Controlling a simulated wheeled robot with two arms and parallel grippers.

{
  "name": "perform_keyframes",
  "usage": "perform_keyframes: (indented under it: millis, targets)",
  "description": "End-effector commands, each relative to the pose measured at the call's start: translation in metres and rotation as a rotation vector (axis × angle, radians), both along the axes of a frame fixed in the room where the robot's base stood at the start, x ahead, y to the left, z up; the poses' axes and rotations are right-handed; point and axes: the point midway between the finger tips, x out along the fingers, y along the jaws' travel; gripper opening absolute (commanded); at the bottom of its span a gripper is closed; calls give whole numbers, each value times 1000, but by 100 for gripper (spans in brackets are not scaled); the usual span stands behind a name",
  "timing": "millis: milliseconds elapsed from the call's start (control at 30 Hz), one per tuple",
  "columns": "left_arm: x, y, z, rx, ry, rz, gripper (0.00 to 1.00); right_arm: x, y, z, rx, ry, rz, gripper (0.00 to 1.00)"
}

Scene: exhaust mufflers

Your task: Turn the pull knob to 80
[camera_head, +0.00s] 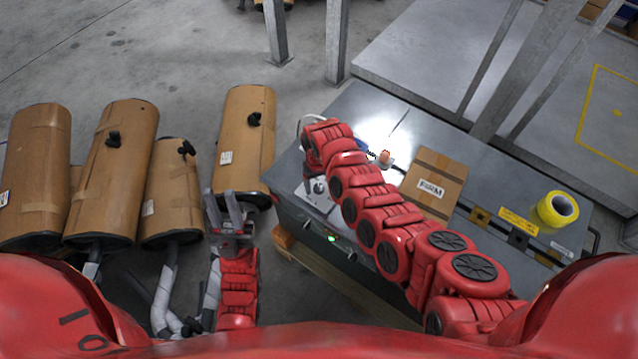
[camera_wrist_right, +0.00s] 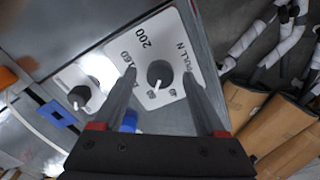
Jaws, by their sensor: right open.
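The pull knob (camera_wrist_right: 160,74) is a dark round knob with a white pointer, on a white dial plate (camera_wrist_right: 143,45) marked "200", "160" and "PULL N". In the right wrist view its pointer is toward the lower part of the dial, where the small numbers are hard to read. My right gripper (camera_wrist_right: 159,74) is open, with one finger on each side of the knob; contact cannot be told. In the head view the plate (camera_head: 318,197) is partly hidden by my right arm. My left gripper (camera_head: 225,200) is open and empty, left of the machine.
A second knob (camera_wrist_right: 80,96) sits beside the dial. The grey machine top (camera_head: 365,108) carries a cardboard piece (camera_head: 434,181) and yellow tape (camera_head: 557,209). Several wrapped mufflers (camera_head: 110,170) stand at the left. A metal post (camera_head: 337,40) rises behind.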

Motion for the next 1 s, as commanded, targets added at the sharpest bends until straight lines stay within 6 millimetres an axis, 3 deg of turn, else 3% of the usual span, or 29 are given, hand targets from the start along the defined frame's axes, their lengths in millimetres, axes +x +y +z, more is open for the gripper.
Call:
perform_keyframes:
  millis: [233, 467, 833, 1000]
  targets:
    - [0, 0, -1, 0, 0, 0, 28, 0, 1, 10, 1, -1, 2, 74]
    - [0, 0, -6, 0, 0, 0, 28, 2, 1, 41, 1, -5, -1, 74]
    - [0, 0, -17, 0, 0, 0, 28, 2, 1, 115, 3, -6, 0, 74]
    - [0, 0, 6, 0, -1, 0, 28, 0, -1, 152, 2, 1, -1, 74]
